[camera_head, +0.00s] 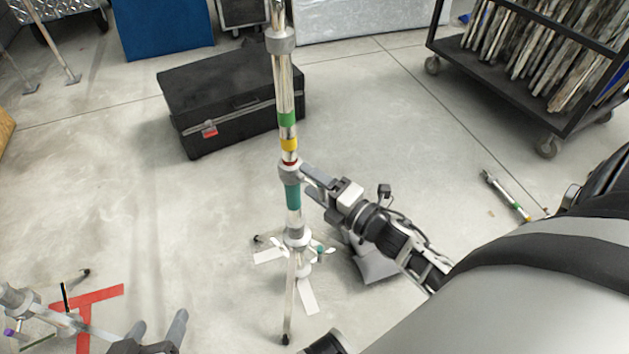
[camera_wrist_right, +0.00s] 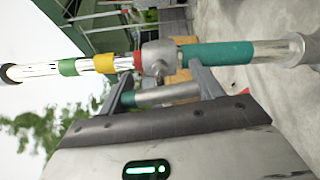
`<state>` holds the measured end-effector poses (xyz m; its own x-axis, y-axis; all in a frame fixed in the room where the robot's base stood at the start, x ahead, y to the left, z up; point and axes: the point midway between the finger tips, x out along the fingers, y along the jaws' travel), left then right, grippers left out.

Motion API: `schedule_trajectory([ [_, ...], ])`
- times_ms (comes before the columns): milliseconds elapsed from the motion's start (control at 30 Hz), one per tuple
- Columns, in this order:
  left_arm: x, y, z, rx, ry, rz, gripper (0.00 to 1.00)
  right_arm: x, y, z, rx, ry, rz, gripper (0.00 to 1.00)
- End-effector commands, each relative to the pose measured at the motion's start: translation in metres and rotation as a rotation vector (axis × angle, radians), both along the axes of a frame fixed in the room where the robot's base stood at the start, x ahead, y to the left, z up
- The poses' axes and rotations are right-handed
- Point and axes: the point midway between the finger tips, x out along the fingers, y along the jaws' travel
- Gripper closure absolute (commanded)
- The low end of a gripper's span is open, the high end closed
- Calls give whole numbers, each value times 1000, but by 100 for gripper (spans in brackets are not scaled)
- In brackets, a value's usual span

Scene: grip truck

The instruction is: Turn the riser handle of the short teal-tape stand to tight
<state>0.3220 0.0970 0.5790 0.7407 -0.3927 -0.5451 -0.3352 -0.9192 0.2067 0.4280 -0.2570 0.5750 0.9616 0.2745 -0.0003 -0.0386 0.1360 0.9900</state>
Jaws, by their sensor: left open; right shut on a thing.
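The teal-tape stand stands upright in the middle of the head view, with its teal tape (camera_head: 293,196) just below a grey collar (camera_head: 290,172). Green, yellow and red bands ring the riser above that collar. My right gripper (camera_head: 318,184) is at the collar, coming from the right. In the right wrist view, the riser handle (camera_wrist_right: 168,94), a grey bar with a teal end, sits between the right gripper's fingers (camera_wrist_right: 164,86), and they are shut on it. The teal tape (camera_wrist_right: 215,54) runs behind. My left gripper (camera_head: 161,319) is open and empty at the bottom left.
The stand's legs (camera_head: 287,318) spread on the floor below. A black case (camera_head: 225,95) lies behind left. A wheeled rack (camera_head: 535,85) stands back right. A short banded pole (camera_head: 507,195) lies on the floor at right. Red floor tape (camera_head: 98,296) and stand parts (camera_head: 20,298) are lower left.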

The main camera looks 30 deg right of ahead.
Motion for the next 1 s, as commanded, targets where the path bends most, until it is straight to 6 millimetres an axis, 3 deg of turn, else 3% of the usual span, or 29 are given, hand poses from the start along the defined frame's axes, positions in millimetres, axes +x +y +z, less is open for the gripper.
schedule_trajectory([
  [367,1,1,-2,4,4,0,42,0,-1,0,3,1,-2,57],
  [400,1,1,-2,4,4,0,42,0,-1,0,3,1,-2,26],
  [467,1,1,-2,4,4,0,42,0,-1,0,2,0,-2,13],
  [1000,-2,-1,1,1,3,-6,42,-8,-2,0,3,3,0,13],
])
